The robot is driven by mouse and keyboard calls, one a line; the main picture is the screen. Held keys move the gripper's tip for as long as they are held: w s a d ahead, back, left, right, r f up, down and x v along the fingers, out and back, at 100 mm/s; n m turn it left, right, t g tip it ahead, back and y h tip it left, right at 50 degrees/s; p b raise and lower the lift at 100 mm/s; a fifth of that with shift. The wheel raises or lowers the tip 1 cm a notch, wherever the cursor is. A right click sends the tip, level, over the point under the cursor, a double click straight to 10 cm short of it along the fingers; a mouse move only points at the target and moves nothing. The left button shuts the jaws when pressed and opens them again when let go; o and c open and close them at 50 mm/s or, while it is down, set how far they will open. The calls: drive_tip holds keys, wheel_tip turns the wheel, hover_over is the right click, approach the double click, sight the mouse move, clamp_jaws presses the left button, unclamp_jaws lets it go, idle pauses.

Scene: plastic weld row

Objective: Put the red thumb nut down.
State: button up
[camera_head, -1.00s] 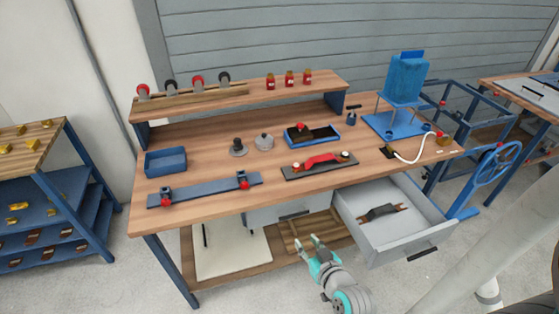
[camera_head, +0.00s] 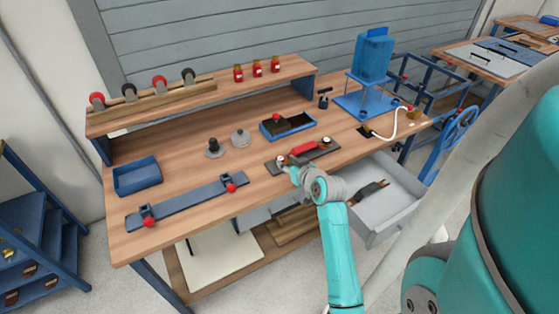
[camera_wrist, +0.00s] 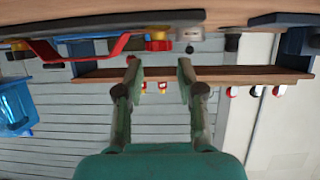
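A red thumb nut (camera_wrist: 158,42) with an orange-yellow part shows just beyond my fingertips in the wrist view, which is upside down. It sits at the end of the dark fixture plate (camera_head: 274,167), beside the red strap (camera_head: 304,148), which also shows in the wrist view (camera_wrist: 85,47). My gripper (camera_head: 289,167) is at the plate's left end; in the wrist view (camera_wrist: 160,65) its fingers are apart with nothing between them. The nut is narrower than the gap. Whether it rests on a stud or the plate is hidden.
A blue tray (camera_head: 309,128) with a dark part and red knob stands behind the plate. Grey (camera_head: 240,138) and black (camera_head: 214,148) round parts stand left. A blue bar (camera_head: 185,204) with red knobs lies front left. The grey drawer (camera_head: 372,231) is open below.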

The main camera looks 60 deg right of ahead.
sight(280, 158)
drive_tip(key=shift+x, duration=3.05)
drive_tip(key=shift+f, duration=0.15)
drive_tip(key=c, duration=0.6)
